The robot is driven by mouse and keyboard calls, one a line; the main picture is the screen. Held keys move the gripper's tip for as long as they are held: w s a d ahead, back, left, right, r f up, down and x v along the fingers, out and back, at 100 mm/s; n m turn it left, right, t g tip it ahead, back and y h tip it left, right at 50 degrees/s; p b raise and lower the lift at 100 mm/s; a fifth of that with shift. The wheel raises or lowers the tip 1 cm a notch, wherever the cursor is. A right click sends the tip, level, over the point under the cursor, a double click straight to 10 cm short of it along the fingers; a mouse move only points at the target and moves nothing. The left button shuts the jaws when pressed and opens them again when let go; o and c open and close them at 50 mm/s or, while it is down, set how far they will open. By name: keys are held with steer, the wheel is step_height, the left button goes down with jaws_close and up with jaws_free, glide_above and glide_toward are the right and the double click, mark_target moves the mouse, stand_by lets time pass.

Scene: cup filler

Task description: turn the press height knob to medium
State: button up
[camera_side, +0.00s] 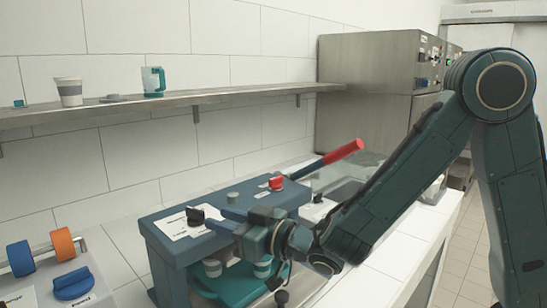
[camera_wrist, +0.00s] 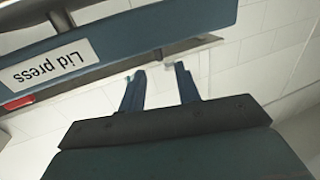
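The lid press (camera_side: 165,250) is a blue machine on the counter, and its "Lid press" label (camera_wrist: 45,67) shows upside down in the wrist view. A black knob (camera_side: 195,215) sits on a white printed plate on its top left; the print is too small to read surely. A red knob (camera_side: 276,183) sits farther right on the press top. My gripper (camera_side: 221,217) is at the front of the press top, just right of the black knob. Its two fingers (camera_wrist: 160,71) are apart with nothing between them. Contact with the knob cannot be told.
A red-handled lever (camera_side: 342,152) rises at the press's right. A teal tray with cups (camera_side: 240,282) is under my wrist. Orange and blue rollers (camera_side: 62,245) and a blue knob (camera_side: 73,284) stand at left. A shelf (camera_side: 130,108) with cups runs above.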

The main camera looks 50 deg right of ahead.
mark_target(189, 207)
steer(key=shift+x, duration=4.95)
jaws_close()
